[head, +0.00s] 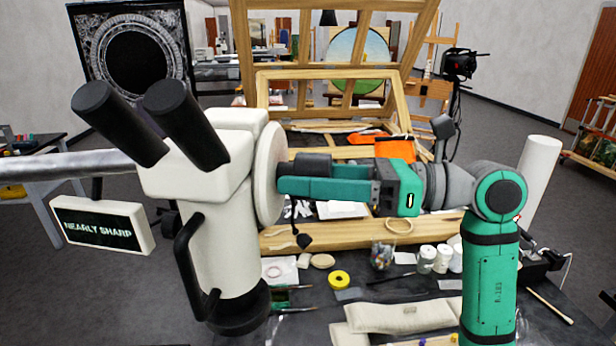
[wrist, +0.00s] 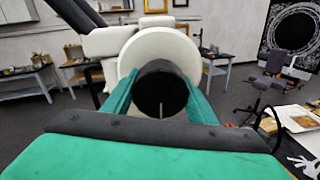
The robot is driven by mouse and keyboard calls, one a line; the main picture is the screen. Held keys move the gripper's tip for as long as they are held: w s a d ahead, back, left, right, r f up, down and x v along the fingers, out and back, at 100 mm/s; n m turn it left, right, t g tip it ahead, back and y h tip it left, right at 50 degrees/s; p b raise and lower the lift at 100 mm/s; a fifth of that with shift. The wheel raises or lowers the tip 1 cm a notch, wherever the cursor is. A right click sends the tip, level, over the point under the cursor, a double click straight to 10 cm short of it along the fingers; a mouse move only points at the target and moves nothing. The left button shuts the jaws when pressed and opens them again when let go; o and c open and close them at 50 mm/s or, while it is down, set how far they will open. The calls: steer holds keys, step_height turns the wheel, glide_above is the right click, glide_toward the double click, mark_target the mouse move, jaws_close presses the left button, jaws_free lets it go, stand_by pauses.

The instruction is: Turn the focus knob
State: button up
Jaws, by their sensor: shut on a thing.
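The white stereo microscope (head: 225,180) with two black eyepieces hangs on a grey boom at the left of the head view. Its focus knob is a black cylinder (head: 313,162) on a round white disc (head: 268,172) on the microscope's right side. My gripper (head: 300,177) has its teal fingers on either side of the black knob. In the wrist view the knob (wrist: 161,92) sits between both fingers, in front of the white disc (wrist: 172,45). My gripper is shut on the knob. A small sign (head: 102,226) under the boom reads "NEARLY SHARP".
A wooden frame (head: 330,240) stands behind and beside the microscope. The dark table below holds a yellow tape roll (head: 339,279), white jars (head: 427,259), brushes and a cream cushion (head: 405,316). A white roll (head: 538,178) stands at right.

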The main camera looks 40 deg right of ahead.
steer(key=shift+m, duration=1.1)
steer(key=o, duration=1.1)
steer(key=shift+c, duration=0.2)
steer(key=shift+s+d, duration=0.1)
steer(key=v, duration=1)
steer(key=shift+s+d, duration=0.2)
steer(key=shift+s, duration=0.05)
steer(key=shift+r, duration=0.1)
